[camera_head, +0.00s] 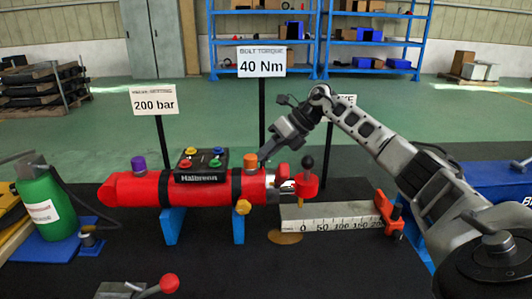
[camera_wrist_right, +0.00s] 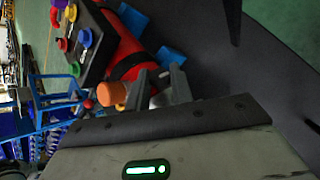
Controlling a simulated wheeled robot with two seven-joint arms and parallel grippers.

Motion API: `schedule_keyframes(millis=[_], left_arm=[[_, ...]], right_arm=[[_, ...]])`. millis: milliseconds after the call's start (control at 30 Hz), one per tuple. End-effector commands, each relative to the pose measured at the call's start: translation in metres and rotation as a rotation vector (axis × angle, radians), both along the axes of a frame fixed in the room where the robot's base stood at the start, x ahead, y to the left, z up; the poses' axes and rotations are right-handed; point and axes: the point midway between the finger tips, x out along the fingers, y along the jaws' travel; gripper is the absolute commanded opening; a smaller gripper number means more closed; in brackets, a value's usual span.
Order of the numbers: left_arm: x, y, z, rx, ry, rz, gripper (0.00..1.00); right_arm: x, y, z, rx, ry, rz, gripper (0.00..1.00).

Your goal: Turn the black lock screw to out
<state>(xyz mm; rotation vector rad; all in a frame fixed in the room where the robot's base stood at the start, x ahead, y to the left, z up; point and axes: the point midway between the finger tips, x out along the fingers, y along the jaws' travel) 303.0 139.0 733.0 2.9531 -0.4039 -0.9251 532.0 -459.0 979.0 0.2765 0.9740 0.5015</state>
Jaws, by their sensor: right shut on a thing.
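A red cylinder (camera_head: 135,188) with black bands lies on blue supports. It also shows in the wrist view (camera_wrist_right: 128,45). An orange cap (camera_head: 250,161) stands near its right end and shows in the wrist view (camera_wrist_right: 110,93). My right gripper (camera_head: 264,159) reaches down from the right, just beside the orange cap. Its fingers (camera_wrist_right: 158,84) are close together at the cylinder's end, shut on a small part there. The fingers hide most of that part; its place fits the black lock screw, but I cannot see its colour clearly. My left gripper is out of view.
A black ball lever (camera_head: 308,162) stands on a red block right of the cylinder. A black box (camera_head: 201,177) with coloured buttons sits on top. A scale bar (camera_head: 335,224) lies front right, a green bottle (camera_head: 41,207) left. The front black mat is mostly clear.

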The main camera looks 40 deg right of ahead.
Motion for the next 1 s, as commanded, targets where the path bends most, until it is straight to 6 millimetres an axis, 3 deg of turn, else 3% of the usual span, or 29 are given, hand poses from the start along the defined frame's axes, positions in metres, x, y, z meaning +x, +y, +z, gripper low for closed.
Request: schedule_keyframes(millis=[567,600,633,1000], left_arm=[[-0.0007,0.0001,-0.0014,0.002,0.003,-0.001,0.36],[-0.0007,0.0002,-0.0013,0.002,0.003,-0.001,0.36],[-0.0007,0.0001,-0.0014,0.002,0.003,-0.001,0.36],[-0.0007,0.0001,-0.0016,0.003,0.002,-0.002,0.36]], right_arm=[[0.0002,-0.0009,0.0009,0.008,-0.012,0.026,0.00],[0.0002,-0.0009,0.0009,0.008,-0.012,0.026,0.34],[0.0003,-0.0008,0.0008,0.008,-0.012,0.026,0.42],[-0.0015,-0.0028,0.0029,0.009,-0.010,0.025,0.45]])
